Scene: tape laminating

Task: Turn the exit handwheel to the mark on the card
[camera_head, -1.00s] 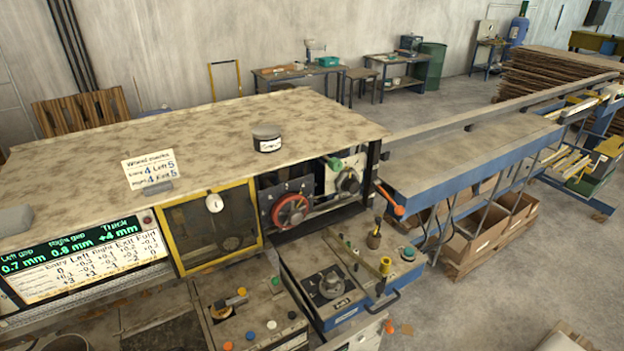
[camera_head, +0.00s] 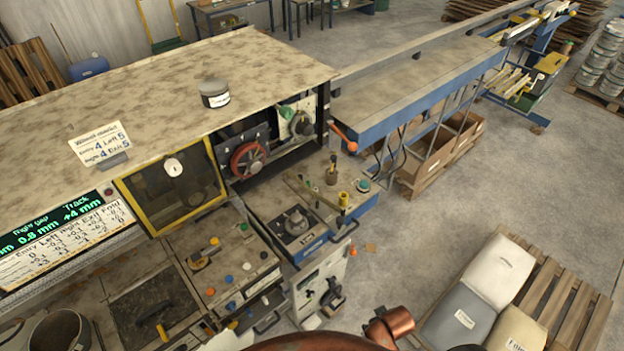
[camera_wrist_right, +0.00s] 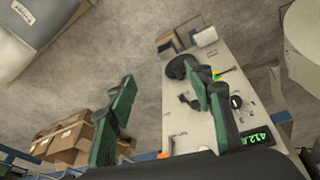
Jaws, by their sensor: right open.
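The card (camera_head: 100,145) stands on the machine top; its lines read Entry 4, Left 5, Right 4, Exit 5. A red handwheel (camera_head: 248,160) sits upright in the opening under the top, before a dark marked plate. I cannot tell which wheel is the exit one. My right gripper (camera_wrist_right: 160,105) is open and empty in the right wrist view, its green fingers well apart. A pale panel (camera_wrist_right: 205,125) with a black knob (camera_wrist_right: 180,67) lies beyond its right finger. My left gripper is not in view.
A green display (camera_head: 65,222) stands at the left. An orange-ended lever (camera_head: 343,137) sticks out right of the opening. Sacks (camera_head: 462,318) lie on a pallet at lower right.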

